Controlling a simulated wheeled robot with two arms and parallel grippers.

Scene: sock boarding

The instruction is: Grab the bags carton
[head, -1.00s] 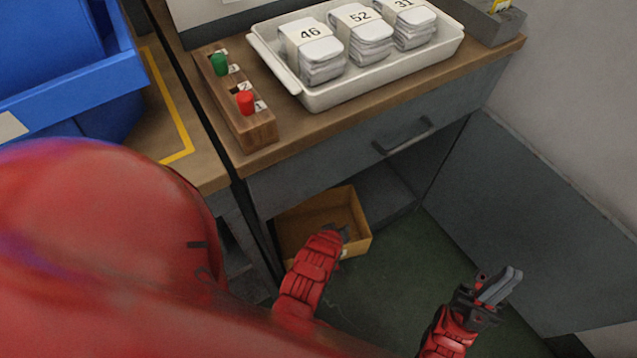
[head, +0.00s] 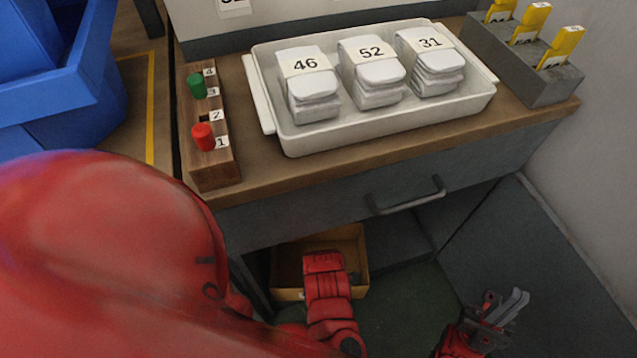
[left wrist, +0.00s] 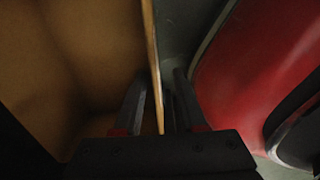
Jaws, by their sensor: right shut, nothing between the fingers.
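The carton (head: 288,294), an open yellow-brown box, sits low in the open compartment under the counter. My right gripper (head: 516,300) is shut and empty, to the right of the carton, near the door. The carton's inside looks empty where it shows.
The counter above holds a white tray (head: 262,85) with sock stacks, a wooden peg block (head: 218,172) and a grey holder (head: 545,95) with yellow cards. A drawer with a handle (head: 405,200) overhangs the carton. An open door (head: 540,240) stands at right.

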